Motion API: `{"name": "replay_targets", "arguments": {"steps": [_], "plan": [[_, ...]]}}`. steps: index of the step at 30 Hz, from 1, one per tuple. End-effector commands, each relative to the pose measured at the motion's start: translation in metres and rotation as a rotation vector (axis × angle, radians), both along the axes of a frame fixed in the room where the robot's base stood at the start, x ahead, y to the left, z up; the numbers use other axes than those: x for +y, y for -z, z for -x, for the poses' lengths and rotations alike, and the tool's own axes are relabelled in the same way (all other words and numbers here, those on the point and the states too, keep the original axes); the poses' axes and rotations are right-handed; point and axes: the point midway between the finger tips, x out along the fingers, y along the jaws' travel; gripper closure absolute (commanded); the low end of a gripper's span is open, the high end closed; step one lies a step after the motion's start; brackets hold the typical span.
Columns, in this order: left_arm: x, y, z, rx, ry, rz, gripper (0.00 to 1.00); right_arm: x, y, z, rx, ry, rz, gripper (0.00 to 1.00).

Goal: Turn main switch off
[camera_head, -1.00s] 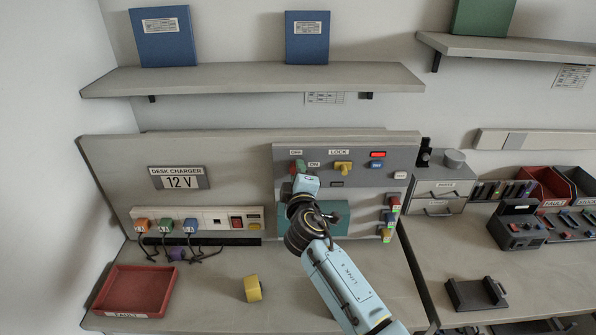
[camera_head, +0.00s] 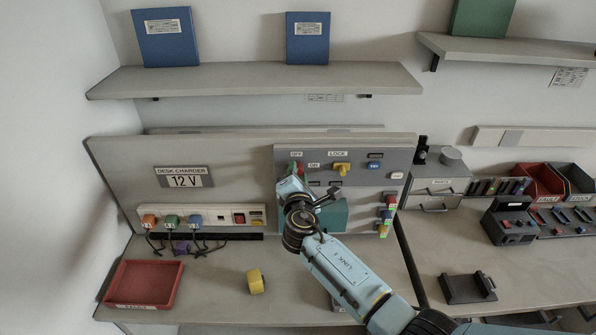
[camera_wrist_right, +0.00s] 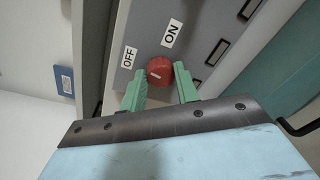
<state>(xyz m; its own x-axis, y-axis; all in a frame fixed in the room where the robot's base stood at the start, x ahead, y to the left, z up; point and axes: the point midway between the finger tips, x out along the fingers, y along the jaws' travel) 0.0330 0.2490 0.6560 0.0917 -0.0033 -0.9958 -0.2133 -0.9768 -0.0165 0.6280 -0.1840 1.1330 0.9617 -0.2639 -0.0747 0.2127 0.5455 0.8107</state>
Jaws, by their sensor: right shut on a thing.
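The main switch is a red round knob (camera_wrist_right: 161,72) with a white mark, on a grey panel between an OFF label (camera_wrist_right: 129,57) and an ON label (camera_wrist_right: 171,33) in the right wrist view. The white mark sits on the knob's side toward OFF. My right gripper (camera_wrist_right: 160,78) has its green fingers on both sides of the knob and is shut on it. In the head view my right gripper (camera_head: 294,174) is at the panel's upper left, and the knob is mostly hidden there. My left gripper is not in view.
A yellow LOCK switch (camera_head: 341,168) is right of the knob, with a blue lamp (camera_head: 375,166) beyond it. A dark lamp (camera_head: 375,155) sits above the blue one. A red tray (camera_head: 143,284) and a yellow block (camera_head: 256,282) are on the desk.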

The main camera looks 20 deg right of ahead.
Motion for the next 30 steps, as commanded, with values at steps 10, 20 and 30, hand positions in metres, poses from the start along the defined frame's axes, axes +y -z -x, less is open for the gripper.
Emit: {"name": "replay_targets", "arguments": {"steps": [10,20,30], "plan": [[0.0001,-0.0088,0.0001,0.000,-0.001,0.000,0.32,0.0007,0.0002,0.0001,0.043,0.000,0.143,0.92],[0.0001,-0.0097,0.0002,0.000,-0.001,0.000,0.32,0.0008,0.0011,0.0002,0.052,-0.001,0.172,0.92],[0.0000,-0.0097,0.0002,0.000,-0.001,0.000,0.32,0.0007,0.0012,0.0003,0.051,0.000,0.171,0.57]]}}
